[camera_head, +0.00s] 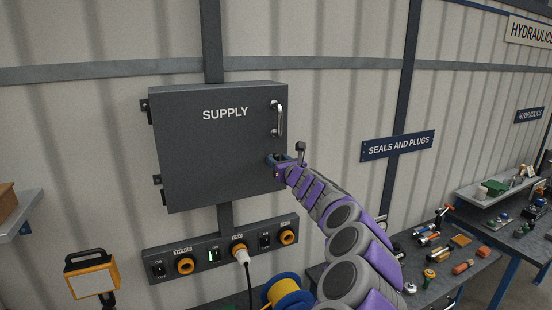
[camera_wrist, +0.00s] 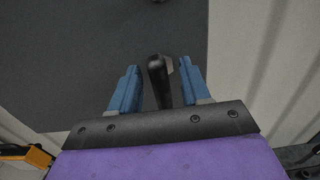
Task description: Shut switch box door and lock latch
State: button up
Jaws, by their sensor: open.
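The dark grey switch box (camera_head: 215,155) marked SUPPLY hangs on the wall. Its door looks shut or nearly shut; I cannot tell whether it sits fully flush. A silver handle (camera_head: 279,118) is at the door's upper right. My gripper (camera_head: 279,160) is at the door's lower right edge, below the handle. In the wrist view, my gripper's blue fingers (camera_wrist: 158,90) are open, one on each side of a black lever (camera_wrist: 157,80), which looks like the latch. The grey door face (camera_wrist: 80,60) lies behind it. My gripper hides the latch in the head view.
A socket strip (camera_head: 220,250) with a plugged-in white plug (camera_head: 241,254) is below the box. A work lamp (camera_head: 92,278) and blue cable reel (camera_head: 285,292) stand lower down. A bench with tools (camera_head: 440,262) is at right.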

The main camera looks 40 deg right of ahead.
jog(key=shift+x, duration=1)
jog(key=shift+a, duration=0.1)
grip_shut()
